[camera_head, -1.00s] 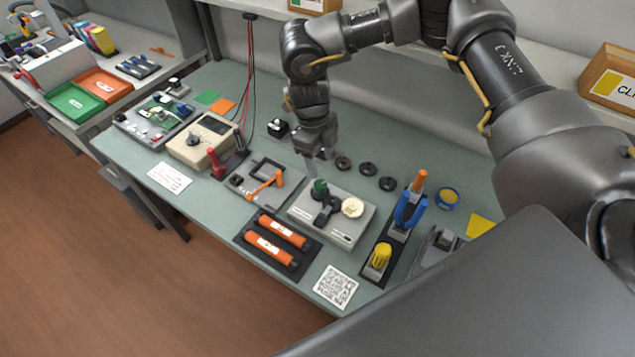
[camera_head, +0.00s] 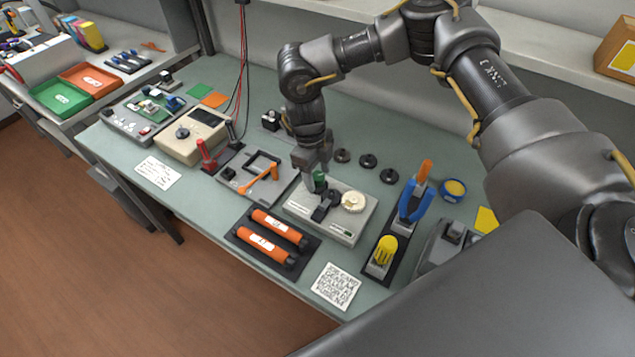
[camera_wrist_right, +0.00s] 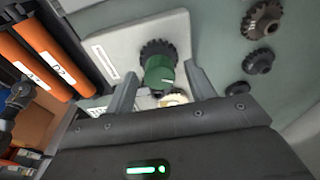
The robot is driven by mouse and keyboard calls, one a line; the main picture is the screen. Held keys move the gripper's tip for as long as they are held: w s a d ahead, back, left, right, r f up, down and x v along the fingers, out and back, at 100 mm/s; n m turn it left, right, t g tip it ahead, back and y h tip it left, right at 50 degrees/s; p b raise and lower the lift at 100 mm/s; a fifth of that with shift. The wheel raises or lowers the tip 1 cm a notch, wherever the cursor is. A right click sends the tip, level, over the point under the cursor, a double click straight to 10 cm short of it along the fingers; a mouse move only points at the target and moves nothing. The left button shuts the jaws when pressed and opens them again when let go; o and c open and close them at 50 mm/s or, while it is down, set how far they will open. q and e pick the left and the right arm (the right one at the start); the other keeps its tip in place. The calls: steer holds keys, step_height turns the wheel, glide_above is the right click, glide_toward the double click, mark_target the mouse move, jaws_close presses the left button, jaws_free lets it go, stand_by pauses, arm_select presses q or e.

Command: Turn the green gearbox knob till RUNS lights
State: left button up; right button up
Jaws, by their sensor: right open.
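The green knob (camera_head: 319,181) stands on the light grey gearbox (camera_head: 341,232) on the bench. In the right wrist view the knob (camera_wrist_right: 160,72) is a green cylinder with a white mark, in front of a dark toothed gear (camera_wrist_right: 157,48). My right gripper (camera_head: 314,172) is down at the knob. Its two fingers (camera_wrist_right: 162,85) are open, one on each side of the knob, with a gap visible beside it. A cream gear (camera_head: 354,201) and a black part (camera_head: 326,207) sit on the gearbox. I cannot read any RUNS light. My left gripper is not in view.
Several loose dark gears (camera_head: 368,161) lie behind the gearbox. An orange-handled fixture (camera_head: 262,180) stands to its left, a tray of orange cartridges (camera_head: 268,237) in front. A holder with blue pliers (camera_head: 414,202) and a yellow-handled tool (camera_head: 384,251) stands to the right.

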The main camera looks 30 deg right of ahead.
steer(key=shift+c, duration=0.6)
steer(key=c, duration=0.7)
steer(key=shift+r+m+p, duration=0.15)
steer(key=shift+m+p, duration=0.5)
steer(key=shift+m, duration=0.45)
steer(key=m+p, duration=0.1)
steer(key=m, duration=0.2)
steer(key=shift+m+y+p, duration=0.3)
steer(key=shift+y, duration=0.1)
steer(key=shift+m, duration=0.5)
